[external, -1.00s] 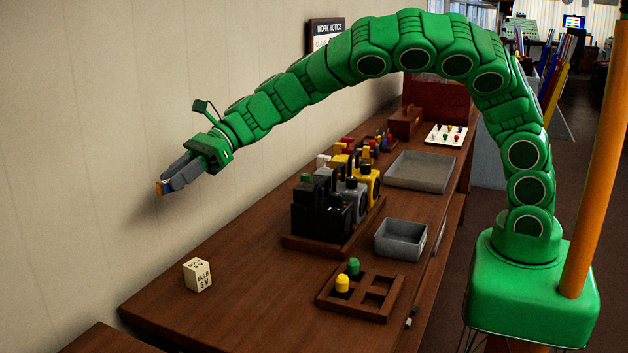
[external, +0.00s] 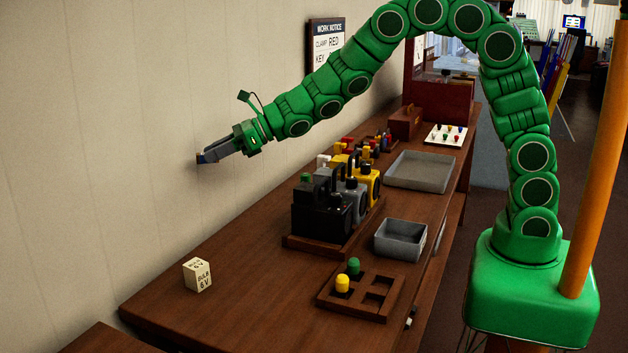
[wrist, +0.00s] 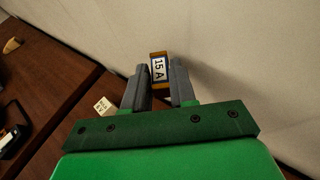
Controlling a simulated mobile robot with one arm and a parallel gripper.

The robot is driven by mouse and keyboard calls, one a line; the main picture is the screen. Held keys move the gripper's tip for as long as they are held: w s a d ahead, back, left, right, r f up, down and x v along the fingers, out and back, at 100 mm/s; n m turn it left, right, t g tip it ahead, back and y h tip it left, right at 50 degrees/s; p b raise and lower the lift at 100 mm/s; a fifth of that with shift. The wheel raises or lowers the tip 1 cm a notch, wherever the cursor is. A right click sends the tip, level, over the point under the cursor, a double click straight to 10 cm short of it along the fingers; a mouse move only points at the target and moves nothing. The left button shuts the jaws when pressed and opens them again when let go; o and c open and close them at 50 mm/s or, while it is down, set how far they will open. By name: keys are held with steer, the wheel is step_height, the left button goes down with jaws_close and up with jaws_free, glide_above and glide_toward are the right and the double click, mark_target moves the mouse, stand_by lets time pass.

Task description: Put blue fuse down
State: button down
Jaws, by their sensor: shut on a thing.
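My gripper (external: 215,153) is shut on a small fuse (wrist: 159,68) and holds it in the air close to the wall, above the bench. In the wrist view the fuse sits between the two grey fingers (wrist: 160,88); it has a white label reading "15 A" and orange-brown ends. In the external view the fuse (external: 203,157) is small, with a dark blue side and an orange end. The bench top (external: 240,265) lies below it, clear of the fuse.
A white "BULB 6V" cube (external: 197,275) stands at the bench's near left. A wooden divided tray (external: 352,308) holds yellow and green pieces. A grey bin (external: 400,240), lantern-like devices (external: 320,215) and a grey tray (external: 420,172) stand farther right. The wall (external: 100,130) is close.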

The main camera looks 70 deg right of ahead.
steer(key=shift+d+r+m+t+h, duration=1.35)
steer(key=shift+d+m+h, duration=4.5)
steer(key=shift+d, duration=5.3)
step_height(320, 180, up, 5)
steer(key=m+g+h, duration=0.8)
steer(key=m+h, duration=0.1)
glide_above(277, 220)
steer(key=shift+m, duration=0.25)
step_height(277, 220, down, 28)
steer(key=shift+s+a+r, duration=0.1)
steer(key=shift+r, duration=0.1)
